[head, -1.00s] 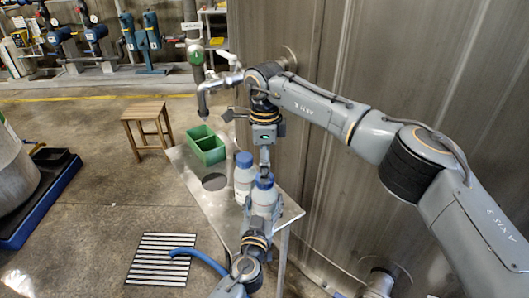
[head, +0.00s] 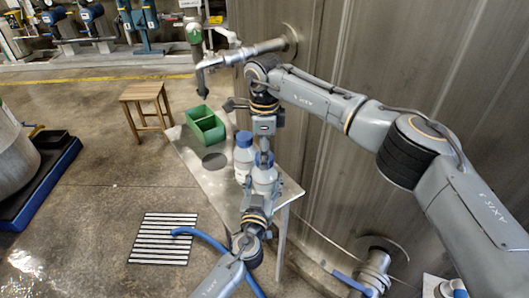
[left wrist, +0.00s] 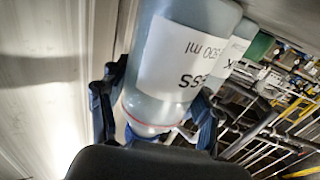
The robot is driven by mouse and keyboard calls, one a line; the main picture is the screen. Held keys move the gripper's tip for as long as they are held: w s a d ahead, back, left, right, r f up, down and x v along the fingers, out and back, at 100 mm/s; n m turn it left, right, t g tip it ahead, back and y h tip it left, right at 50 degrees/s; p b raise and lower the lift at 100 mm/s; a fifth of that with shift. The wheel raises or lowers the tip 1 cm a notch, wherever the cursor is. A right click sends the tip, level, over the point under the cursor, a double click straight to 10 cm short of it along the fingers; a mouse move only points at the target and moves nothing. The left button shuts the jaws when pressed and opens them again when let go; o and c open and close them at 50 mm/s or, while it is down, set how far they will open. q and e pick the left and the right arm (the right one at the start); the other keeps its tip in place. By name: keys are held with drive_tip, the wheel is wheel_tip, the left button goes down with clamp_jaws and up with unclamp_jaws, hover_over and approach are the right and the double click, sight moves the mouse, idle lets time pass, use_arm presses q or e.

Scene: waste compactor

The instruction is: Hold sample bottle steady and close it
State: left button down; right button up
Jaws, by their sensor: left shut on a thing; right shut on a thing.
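The sample bottle (head: 265,182) is white with a blue cap (head: 264,158) and stands upright at the near part of the metal table. My left gripper (head: 257,199) comes from below and is shut around the bottle's body. The left wrist view shows the labelled bottle (left wrist: 185,55) upside down in the picture, between the fingers of the left gripper (left wrist: 155,112). My right gripper (head: 264,150) points down from above and is shut on the blue cap, partly hiding it. I cannot tell how far the cap is threaded.
A second white bottle (head: 243,159) with a blue cap stands close behind to the left. A green divided bin (head: 207,126) sits at the table's far end. The metal wall (head: 325,170) rises to the right. A wooden stool (head: 143,96) stands beyond the table.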

drive_tip(key=m, duration=1.3)
drive_tip(key=o, duration=1.3)
drive_tip(key=shift+r, duration=2.25)
drive_tip(key=shift+c, duration=0.4)
